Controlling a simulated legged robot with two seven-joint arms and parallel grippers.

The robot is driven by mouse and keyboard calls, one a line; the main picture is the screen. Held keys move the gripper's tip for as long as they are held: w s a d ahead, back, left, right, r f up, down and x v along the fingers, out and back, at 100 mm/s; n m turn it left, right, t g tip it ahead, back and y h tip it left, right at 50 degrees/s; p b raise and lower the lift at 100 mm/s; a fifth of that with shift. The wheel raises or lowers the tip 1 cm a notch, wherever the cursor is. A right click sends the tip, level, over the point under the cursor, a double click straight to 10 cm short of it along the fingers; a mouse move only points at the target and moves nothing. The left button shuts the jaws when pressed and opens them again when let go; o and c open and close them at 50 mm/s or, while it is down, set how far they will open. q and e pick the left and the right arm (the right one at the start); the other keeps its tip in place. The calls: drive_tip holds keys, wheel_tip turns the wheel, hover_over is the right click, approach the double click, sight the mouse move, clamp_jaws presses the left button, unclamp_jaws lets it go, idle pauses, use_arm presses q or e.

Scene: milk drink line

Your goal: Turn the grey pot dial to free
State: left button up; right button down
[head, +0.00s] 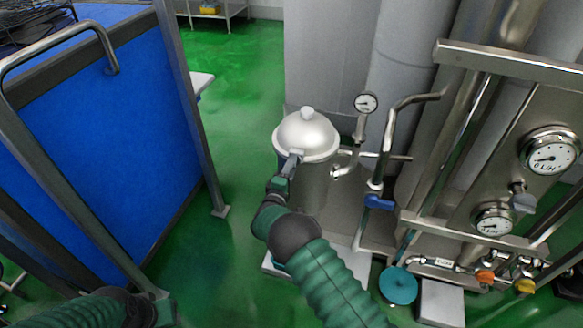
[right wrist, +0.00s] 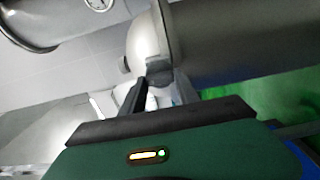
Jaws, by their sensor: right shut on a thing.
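The steel pot (head: 311,185) stands upright in the middle of the head view, with a domed lid (head: 318,132) and a pale top knob. My right gripper (head: 295,157) is at the near side of the pot, just at the lid's rim. In the right wrist view its fingers (right wrist: 160,88) are shut on a small grey part (right wrist: 159,72) at the rim, which looks like the grey pot dial. The fingers and blur hide most of the dial, so its setting cannot be read.
Right of the pot are a small gauge (head: 366,103), bent steel pipes and a blue valve handle (head: 379,202). A gauge panel (head: 548,151) stands farther right. A blue framed panel (head: 95,140) is at left. Green floor (head: 235,75) lies open between.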

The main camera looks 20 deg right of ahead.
drive_tip(key=shift+s+a+f, duration=0.1)
drive_tip(key=shift+a+f, duration=0.15)
drive_tip(key=shift+f, duration=0.1)
drive_tip(key=c, duration=1.2)
unclamp_jaws()
drive_tip(key=shift+c, duration=0.2)
drive_tip(key=o, duration=0.3)
drive_tip(key=shift+o, duration=0.2)
drive_tip(key=shift+a+r, duration=0.1)
drive_tip(key=shift+r, duration=0.05)
drive_tip(key=v, duration=0.7)
drive_tip(key=shift+a+p, duration=0.25)
drive_tip(key=shift+p, duration=0.05)
drive_tip(key=shift+d, duration=0.1)
